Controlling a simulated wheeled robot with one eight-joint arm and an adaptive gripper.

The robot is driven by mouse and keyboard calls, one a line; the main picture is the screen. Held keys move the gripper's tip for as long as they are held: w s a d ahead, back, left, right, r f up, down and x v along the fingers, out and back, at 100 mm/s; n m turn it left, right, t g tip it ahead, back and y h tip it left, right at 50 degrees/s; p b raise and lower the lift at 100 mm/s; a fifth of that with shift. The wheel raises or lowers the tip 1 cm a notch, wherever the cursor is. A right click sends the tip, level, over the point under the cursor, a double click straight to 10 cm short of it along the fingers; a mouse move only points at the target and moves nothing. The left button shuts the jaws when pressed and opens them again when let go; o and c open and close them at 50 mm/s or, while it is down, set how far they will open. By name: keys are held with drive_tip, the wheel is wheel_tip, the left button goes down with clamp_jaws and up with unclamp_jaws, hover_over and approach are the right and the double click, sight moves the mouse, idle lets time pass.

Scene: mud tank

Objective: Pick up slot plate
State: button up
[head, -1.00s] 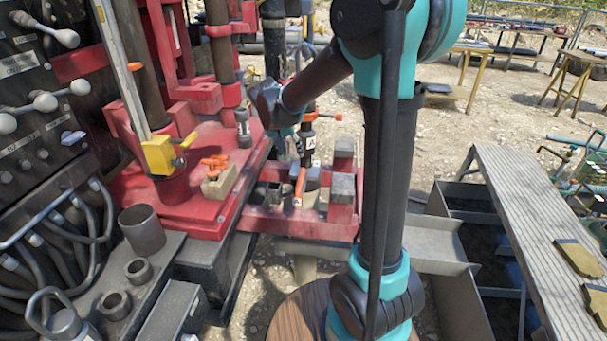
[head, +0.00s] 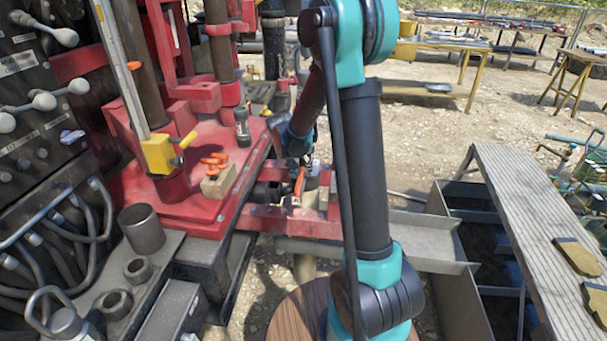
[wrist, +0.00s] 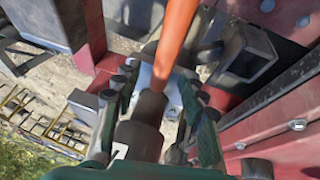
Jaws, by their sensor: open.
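The slot plate appears to be the pale metal plate (wrist: 174,100) in the wrist view, partly hidden behind a dark cylinder (wrist: 150,108) with an orange rod-like handle (wrist: 176,38). In the head view the orange handle (head: 299,182) stands at the red frame's crossbeam; I cannot make out the plate there. My gripper (wrist: 160,78) is open in the wrist view, its dark fingers on either side of the handle and cylinder. I cannot tell whether they touch. In the head view my arm partly hides this spot.
A red rig (head: 190,190) with a yellow clamp (head: 158,155) and orange-handled tools (head: 214,160) stands close on the left. Red beams and a square metal tube (wrist: 248,55) crowd the gripper. Grey trays (head: 455,290) and a ribbed walkway (head: 515,205) lie right.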

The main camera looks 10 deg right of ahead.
clamp_jaws()
idle(0.3)
idle(0.3)
